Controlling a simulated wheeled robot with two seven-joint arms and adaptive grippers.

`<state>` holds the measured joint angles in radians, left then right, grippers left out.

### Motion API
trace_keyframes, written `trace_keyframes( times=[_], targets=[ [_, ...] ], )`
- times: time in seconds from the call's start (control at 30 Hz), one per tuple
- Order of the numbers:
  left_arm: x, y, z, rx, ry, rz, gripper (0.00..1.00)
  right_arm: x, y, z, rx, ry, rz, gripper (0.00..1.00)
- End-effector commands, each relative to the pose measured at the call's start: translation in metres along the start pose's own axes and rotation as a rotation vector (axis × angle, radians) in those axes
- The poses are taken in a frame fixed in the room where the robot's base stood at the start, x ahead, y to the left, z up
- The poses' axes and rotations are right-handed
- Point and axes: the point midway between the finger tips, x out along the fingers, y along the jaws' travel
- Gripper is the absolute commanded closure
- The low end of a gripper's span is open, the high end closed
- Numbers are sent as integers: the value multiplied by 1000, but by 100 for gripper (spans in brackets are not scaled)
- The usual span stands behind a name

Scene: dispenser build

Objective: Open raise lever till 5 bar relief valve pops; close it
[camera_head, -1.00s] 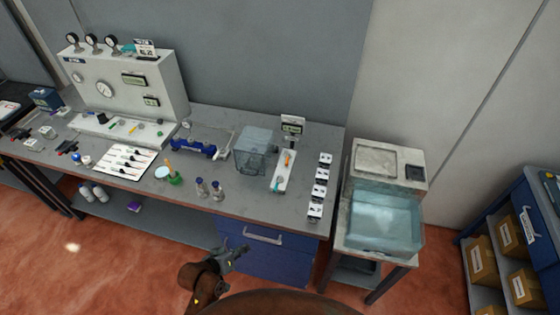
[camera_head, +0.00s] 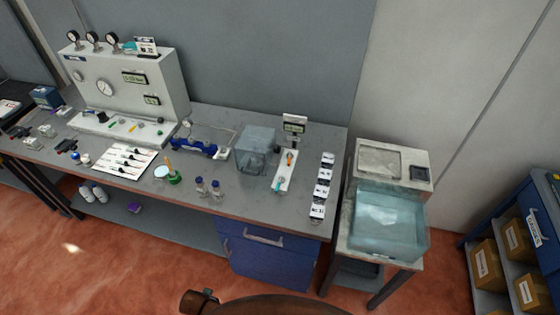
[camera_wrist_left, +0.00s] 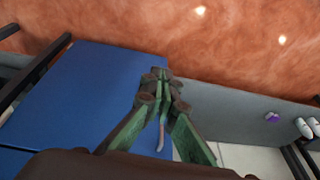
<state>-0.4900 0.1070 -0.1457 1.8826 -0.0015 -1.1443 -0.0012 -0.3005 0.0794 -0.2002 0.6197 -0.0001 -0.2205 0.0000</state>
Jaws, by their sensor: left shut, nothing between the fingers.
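A white test panel (camera_head: 160,88) with round gauges and small displays stands at the left back of the bench. Its base ledge carries small coloured handles, among them a green one (camera_head: 113,124) and a yellow one (camera_head: 132,127); I cannot tell which is the raise lever. The 5 bar relief valve cannot be told apart at this size. My left gripper (camera_wrist_left: 158,78) is shut and empty in the left wrist view, in front of the blue drawer cabinet (camera_wrist_left: 85,85), far from the panel. My right gripper is not in view.
The grey bench (camera_head: 240,205) also holds a clear box (camera_head: 255,148), a white plate with an orange handle (camera_head: 287,168), a blue pump-like device (camera_head: 200,148) and small bottles (camera_head: 216,188). A water basin (camera_head: 388,222) stands at right. Red floor lies clear in front.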

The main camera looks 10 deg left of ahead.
Motion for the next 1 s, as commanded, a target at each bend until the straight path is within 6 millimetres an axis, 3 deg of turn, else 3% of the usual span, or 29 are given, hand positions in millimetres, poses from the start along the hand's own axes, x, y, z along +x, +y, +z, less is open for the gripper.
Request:
trace_keyframes(
  times=[0.03, 0.17, 0.3, 0.5, 0.7, 0.83, 1.0],
  targets=[
    [26, 3, 13, 4, -16, 4, 100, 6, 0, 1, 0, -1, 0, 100],
    [95, 12, 51, 15, -44, 14, 100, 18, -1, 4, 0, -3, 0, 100],
    [170, 23, 111, 32, -78, 25, 100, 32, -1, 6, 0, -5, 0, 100],
    [242, 34, 207, 56, -125, 39, 100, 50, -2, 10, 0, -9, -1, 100],
    [270, 37, 277, 74, -153, 46, 100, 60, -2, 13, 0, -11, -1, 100],
    [275, 37, 297, 79, -159, 48, 100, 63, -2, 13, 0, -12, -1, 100],
    [275, 37, 303, 81, -161, 49, 100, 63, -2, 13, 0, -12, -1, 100]
  ],
)
